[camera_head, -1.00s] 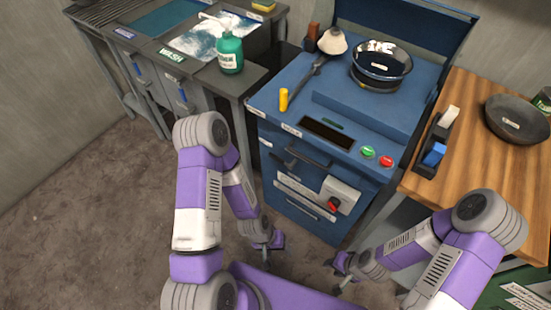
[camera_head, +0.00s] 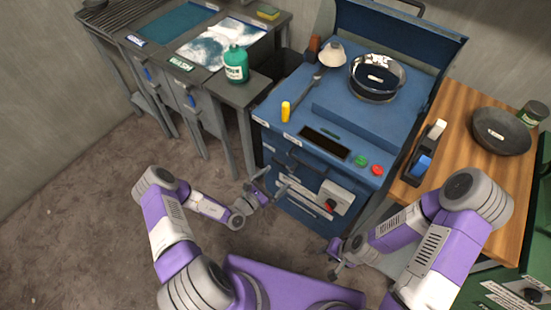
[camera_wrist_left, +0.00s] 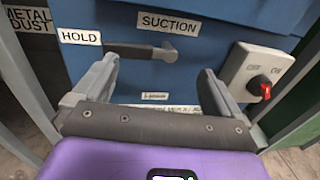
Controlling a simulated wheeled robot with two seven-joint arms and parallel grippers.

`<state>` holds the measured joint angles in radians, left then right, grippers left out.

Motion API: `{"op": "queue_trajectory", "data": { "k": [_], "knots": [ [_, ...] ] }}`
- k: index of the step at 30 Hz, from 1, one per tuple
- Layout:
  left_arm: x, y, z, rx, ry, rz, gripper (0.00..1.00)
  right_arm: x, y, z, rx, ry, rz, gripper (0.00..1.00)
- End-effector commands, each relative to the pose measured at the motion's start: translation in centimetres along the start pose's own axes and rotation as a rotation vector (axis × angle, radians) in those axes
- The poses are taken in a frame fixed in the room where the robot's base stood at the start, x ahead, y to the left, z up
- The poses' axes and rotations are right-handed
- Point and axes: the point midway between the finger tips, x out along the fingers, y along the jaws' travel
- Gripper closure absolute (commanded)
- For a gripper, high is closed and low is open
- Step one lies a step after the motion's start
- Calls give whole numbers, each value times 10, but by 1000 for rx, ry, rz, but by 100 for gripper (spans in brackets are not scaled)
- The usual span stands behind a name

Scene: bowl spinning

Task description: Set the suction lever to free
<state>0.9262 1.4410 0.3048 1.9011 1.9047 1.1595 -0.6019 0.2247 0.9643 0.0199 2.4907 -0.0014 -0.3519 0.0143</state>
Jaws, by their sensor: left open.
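The suction lever (camera_wrist_left: 142,50) is a dark grey bar on the blue cabinet front in the left wrist view. It lies nearly level, its left end near the HOLD label (camera_wrist_left: 80,37) and its thicker right end below the SUCTION label (camera_wrist_left: 168,22). A smaller label (camera_wrist_left: 155,96) below is too small to read. My left gripper (camera_wrist_left: 159,70) is open and empty, its fingers apart below and around the lever's span; contact cannot be told. In the head view my left gripper (camera_head: 270,186) is before the cabinet's left front. My right gripper (camera_head: 335,259) is low, in front of the cabinet.
On the blue cabinet stand a shiny bowl (camera_head: 376,76), a yellow peg (camera_head: 285,111) and green and red buttons. A wash bench with a green bottle (camera_head: 236,65) is left, a wooden table (camera_head: 455,135) right.

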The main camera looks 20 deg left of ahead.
Motion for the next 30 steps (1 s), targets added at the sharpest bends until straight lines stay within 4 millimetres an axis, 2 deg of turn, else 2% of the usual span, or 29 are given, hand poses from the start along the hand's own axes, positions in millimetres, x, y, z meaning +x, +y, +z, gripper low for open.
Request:
{"op": "queue_trajectory", "data": {
  "k": [1,3,6,19,24,30],
  "knots": [
    [-2,14,0,-7,-6,63,1,-3,-1,0,0,0,0,62],
    [-3,27,-1,-10,-10,121,1,-4,-1,0,0,0,0,62],
    [1,35,-2,-9,-11,149,1,-2,0,0,0,0,0,62],
    [61,42,-3,-9,-11,144,1,16,6,-1,0,0,0,62],
    [70,43,-2,-12,-10,144,1,17,7,-1,0,0,0,62],
    [70,43,-1,-12,-10,144,1,17,6,-1,0,0,0,62]
  ]
}}
